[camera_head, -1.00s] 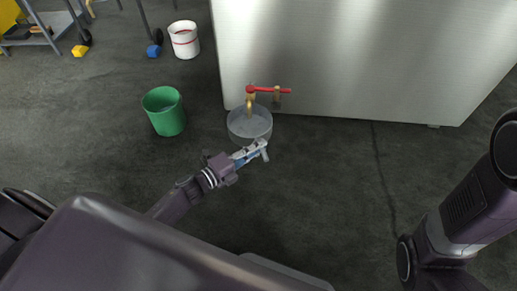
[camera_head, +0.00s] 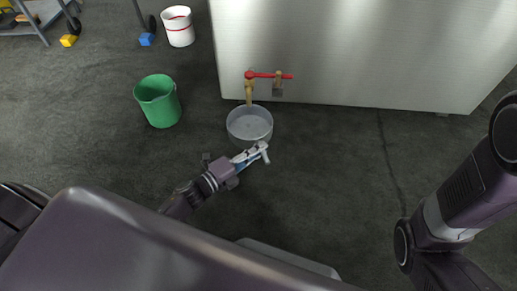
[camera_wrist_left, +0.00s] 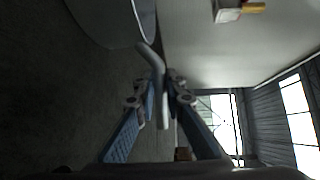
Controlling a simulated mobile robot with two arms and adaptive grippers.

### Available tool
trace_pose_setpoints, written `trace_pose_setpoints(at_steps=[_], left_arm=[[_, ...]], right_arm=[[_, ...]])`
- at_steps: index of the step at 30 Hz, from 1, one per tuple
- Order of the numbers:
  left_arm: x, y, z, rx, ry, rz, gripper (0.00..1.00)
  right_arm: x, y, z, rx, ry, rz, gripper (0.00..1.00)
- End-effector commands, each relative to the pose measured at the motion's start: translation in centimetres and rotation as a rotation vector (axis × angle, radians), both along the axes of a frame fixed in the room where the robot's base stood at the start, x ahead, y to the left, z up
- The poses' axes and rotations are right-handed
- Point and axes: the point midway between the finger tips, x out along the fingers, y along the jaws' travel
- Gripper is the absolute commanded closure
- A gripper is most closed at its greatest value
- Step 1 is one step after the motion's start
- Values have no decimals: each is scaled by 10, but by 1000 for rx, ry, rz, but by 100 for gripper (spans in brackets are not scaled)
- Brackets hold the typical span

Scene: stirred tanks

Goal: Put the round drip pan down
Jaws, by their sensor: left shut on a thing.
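The round drip pan (camera_head: 249,128) is a shallow grey dish, seen near the middle of the head view beneath a brass tap (camera_head: 249,92) with a red lever. My left gripper (camera_head: 262,152) is at the pan's near side, shut on a pale grey grip piece that appears to be the pan's handle. In the left wrist view the pan (camera_wrist_left: 112,25) shows at the upper left, and the pale piece (camera_wrist_left: 155,75) is between the gripper's fingers (camera_wrist_left: 160,88). Whether the pan touches the floor is hard to tell. My right gripper is not in view.
A large steel tank (camera_head: 350,50) stands behind the pan. A green bucket (camera_head: 160,102) is left of it, and a white bucket (camera_head: 179,27) with red bands is farther back. A wheeled cart (camera_head: 40,22) is at the upper left. Dark floor (camera_head: 320,170) to the right is clear.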

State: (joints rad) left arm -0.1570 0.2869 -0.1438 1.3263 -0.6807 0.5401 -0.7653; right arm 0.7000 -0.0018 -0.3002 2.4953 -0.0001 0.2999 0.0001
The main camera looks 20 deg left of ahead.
Motion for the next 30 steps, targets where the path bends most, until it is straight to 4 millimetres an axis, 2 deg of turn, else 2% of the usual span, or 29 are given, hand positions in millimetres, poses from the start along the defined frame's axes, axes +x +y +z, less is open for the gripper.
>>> trace_pose_setpoints(at_steps=[1,2,6,17,20,30], left_arm=[[1,0,-2,-1,-3,0,100],[0,0,-2,0,0,0,86],[0,0,-1,0,0,0,72],[-1,0,4,0,0,0,72],[-13,8,5,-1,5,2,72],[-76,43,13,0,4,1,72]], right_arm=[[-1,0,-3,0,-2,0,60],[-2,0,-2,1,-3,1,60],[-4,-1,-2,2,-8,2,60],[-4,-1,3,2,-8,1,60],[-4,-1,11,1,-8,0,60],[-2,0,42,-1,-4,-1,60]])
